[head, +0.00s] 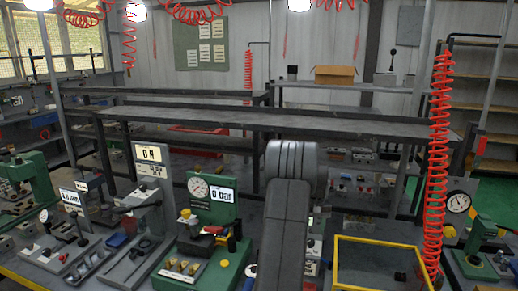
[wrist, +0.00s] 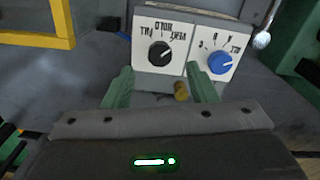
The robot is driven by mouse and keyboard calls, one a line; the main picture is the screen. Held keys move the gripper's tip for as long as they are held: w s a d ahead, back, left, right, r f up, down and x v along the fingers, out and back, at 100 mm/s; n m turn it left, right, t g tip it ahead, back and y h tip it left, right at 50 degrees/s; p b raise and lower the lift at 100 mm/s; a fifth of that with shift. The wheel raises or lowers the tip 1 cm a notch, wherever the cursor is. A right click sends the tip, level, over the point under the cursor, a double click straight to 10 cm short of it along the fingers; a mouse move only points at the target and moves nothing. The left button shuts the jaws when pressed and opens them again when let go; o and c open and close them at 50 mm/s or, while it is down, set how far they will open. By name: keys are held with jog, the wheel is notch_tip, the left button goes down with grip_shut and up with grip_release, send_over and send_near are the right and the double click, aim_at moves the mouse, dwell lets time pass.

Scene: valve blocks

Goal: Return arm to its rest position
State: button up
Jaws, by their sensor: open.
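My gripper (wrist: 159,72) shows in the wrist view with its two green fingers spread apart. No object is held between them. Beyond the fingertips stands a grey block with two white dial plates. One plate carries a black knob (wrist: 159,54) and the other a blue knob (wrist: 220,62); their lettering appears upside down. A small brass-coloured piece (wrist: 181,91) shows between the fingers. I cannot tell whether the fingers touch the block. In the head view, my arm (head: 284,225) rises in the lower middle, and my gripper is hidden behind it.
A green gauge stand (head: 212,196) reading 0 bar is left of my arm. A yellow-framed tray (head: 378,242) is to the right, with a red coiled hose (head: 438,150) hanging beside it. Dark benches (head: 270,122) stand behind. Several fixtures crowd the left side.

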notch_tip(320, 180, up, 8)
jog(key=shift+r+b, duration=0.25)
jog(key=shift+b, duration=0.2)
